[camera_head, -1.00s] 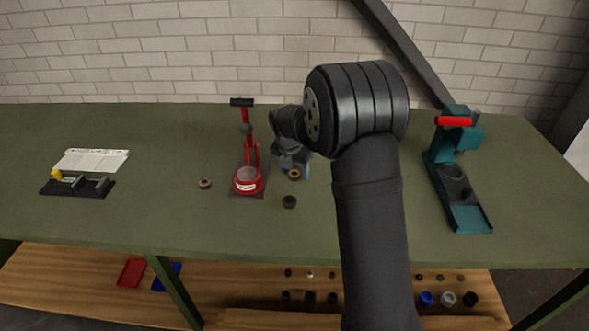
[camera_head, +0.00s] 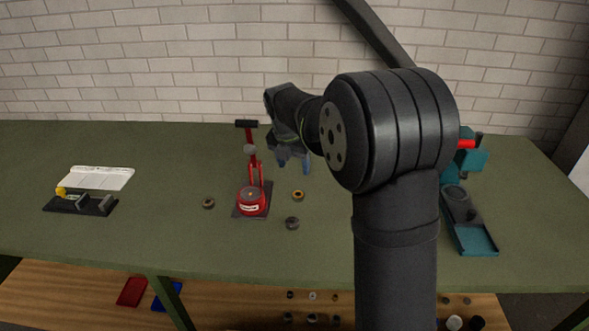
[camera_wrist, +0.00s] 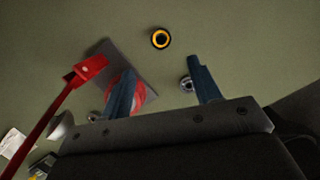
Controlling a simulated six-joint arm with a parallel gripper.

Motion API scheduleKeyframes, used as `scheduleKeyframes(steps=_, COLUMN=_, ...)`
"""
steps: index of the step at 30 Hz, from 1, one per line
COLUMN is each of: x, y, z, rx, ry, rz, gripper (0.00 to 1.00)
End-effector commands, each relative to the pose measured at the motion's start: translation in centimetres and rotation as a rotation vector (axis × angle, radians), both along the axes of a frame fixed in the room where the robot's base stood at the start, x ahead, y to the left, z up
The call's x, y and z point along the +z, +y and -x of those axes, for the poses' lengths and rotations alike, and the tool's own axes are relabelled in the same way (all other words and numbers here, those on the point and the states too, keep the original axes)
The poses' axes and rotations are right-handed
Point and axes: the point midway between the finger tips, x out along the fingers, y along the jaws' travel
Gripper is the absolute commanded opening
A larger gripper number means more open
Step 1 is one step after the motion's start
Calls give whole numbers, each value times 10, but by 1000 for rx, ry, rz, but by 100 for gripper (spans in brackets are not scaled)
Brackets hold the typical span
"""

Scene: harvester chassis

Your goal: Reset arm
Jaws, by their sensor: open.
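My gripper (camera_head: 293,163) is above the green table (camera_head: 180,160), to the right of and behind the red press in the head view. It also shows in the wrist view (camera_wrist: 163,80), with its two blue fingers wide apart and nothing between them. The red press (camera_head: 252,200) stands on a dark base plate, with its lever up. A ring with an orange inside (camera_head: 298,195) lies on the table to the right of the press and shows in the wrist view (camera_wrist: 160,38).
A dark ring (camera_head: 292,223) and a brownish ring (camera_head: 208,203) lie near the press. A teal press (camera_head: 470,225) stands at right, partly hidden by my arm. The table's front left is clear.

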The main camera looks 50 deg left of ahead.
Motion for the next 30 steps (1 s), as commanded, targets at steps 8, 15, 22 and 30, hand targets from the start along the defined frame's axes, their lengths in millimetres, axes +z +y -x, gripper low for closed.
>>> scheduleKeyframes(steps=8, x=-1, y=0, z=0, rx=0, ry=0, rz=0, gripper=57)
scheduleKeyframes(steps=15, x=-23, y=2, z=-5, rx=-2, ry=2, rz=4, gripper=57)
scheduleKeyframes(steps=22, x=-67, y=6, z=-15, rx=-2, ry=3, rz=4, gripper=57)
scheduleKeyframes(steps=30, x=-118, y=11, z=-27, rx=-1, ry=2, rz=3, gripper=57)
